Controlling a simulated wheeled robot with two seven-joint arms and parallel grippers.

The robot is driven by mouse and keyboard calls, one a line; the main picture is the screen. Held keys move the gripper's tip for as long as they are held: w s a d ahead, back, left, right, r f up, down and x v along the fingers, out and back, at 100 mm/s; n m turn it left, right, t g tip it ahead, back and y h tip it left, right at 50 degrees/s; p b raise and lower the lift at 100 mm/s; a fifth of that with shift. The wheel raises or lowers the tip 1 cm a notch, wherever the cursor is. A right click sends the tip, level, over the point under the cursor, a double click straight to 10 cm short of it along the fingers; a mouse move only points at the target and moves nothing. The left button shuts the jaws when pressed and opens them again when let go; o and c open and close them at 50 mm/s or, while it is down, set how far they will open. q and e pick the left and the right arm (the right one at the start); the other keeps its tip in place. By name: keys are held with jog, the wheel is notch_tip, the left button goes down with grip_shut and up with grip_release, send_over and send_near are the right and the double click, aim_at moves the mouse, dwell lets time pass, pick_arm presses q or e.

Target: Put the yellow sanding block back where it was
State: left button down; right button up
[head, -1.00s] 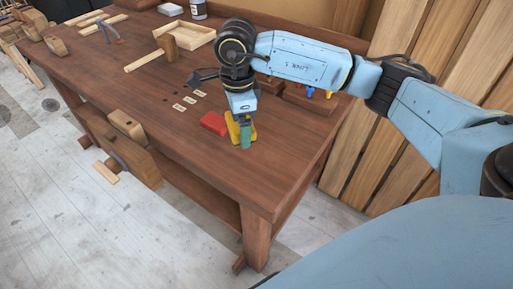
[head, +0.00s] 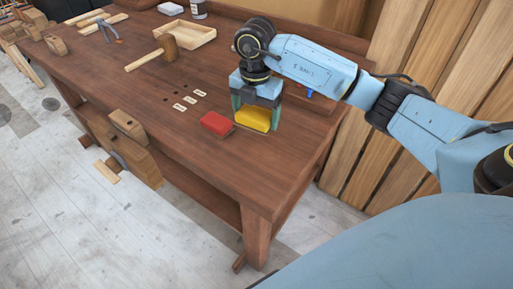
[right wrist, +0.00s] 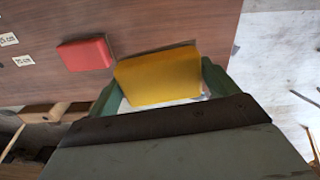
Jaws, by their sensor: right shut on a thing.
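The yellow sanding block (head: 253,119) is between the green fingers of my right gripper (head: 256,114), which is shut on it, near the bench's right end. In the right wrist view the yellow block (right wrist: 158,77) fills the space between the fingers (right wrist: 160,88), with its broad face showing. I cannot tell whether its underside touches the bench. A red block (head: 217,124) lies on the bench just left of it, apart from it, and also shows in the right wrist view (right wrist: 85,54). My left gripper is not in view.
Small pale labels (head: 190,101) lie behind and left of the red block. A wooden mallet (head: 167,46) and a shallow wooden tray (head: 187,36) are farther back on the bench (head: 215,165). The bench top in front of the blocks is clear. A vise (head: 137,155) is on the front edge.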

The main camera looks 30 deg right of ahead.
aim_at(257, 148)
jog(key=shift+d+m, duration=0.15)
jog(key=shift+m, duration=0.35)
jog(key=shift+f, duration=0.35)
notch_tip(257, 148, down, 9)
jog(key=shift+f, duration=0.2)
jog(key=shift+f+m, duration=0.2)
jog(key=shift+m, duration=0.1)
jog(key=o, duration=0.8)
notch_tip(257, 148, up, 12)
jog(key=shift+r, duration=0.25)
jog(key=shift+f, duration=0.1)
